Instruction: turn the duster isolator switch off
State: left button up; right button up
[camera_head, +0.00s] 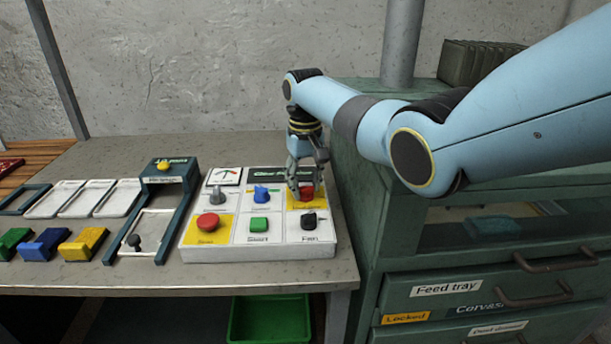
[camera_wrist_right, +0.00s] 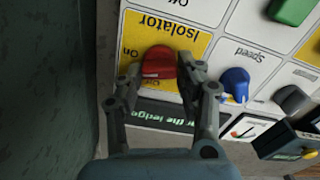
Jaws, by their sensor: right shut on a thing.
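The isolator switch is a red rotary knob (camera_head: 307,192) on a yellow plate at the back right of the white control panel (camera_head: 262,247). In the right wrist view the red knob (camera_wrist_right: 158,62) sits beside upside-down "Isolator" lettering, with small position words around it. My right gripper (camera_head: 306,186) reaches down from above onto it. In the right wrist view my right gripper (camera_wrist_right: 160,82) has a finger on each side of the knob and is shut on it. A pale mark shows on the knob, but which position it points to is unclear. My left gripper is not in view.
A blue knob (camera_head: 262,194) stands just left of the isolator. A black knob (camera_head: 309,221), green button (camera_head: 259,224), red button (camera_head: 208,222) and grey knob (camera_head: 217,195) share the panel. A green cabinet (camera_head: 400,262) rises close on the right.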

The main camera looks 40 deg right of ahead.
aim_at(303, 186)
jog(key=n+p, duration=0.1)
jog(key=n, duration=0.2)
jog(key=shift+r, duration=0.15)
jog(key=n+p, duration=0.2)
jog(key=n, duration=0.1)
jog(key=shift+a+n, duration=0.1)
jog(key=shift+n, duration=0.2)
jog(key=n, duration=0.3)
jog(key=shift+a+n+p, duration=0.1)
jog(key=shift+n+p, duration=0.2)
jog(key=shift+p, duration=0.1)
jog(key=n, duration=0.4)
jog(key=shift+p, duration=0.4)
jog(key=o, duration=1.2)
jog(key=shift+c, duration=0.2)
notch_tip(303, 186, up, 12)
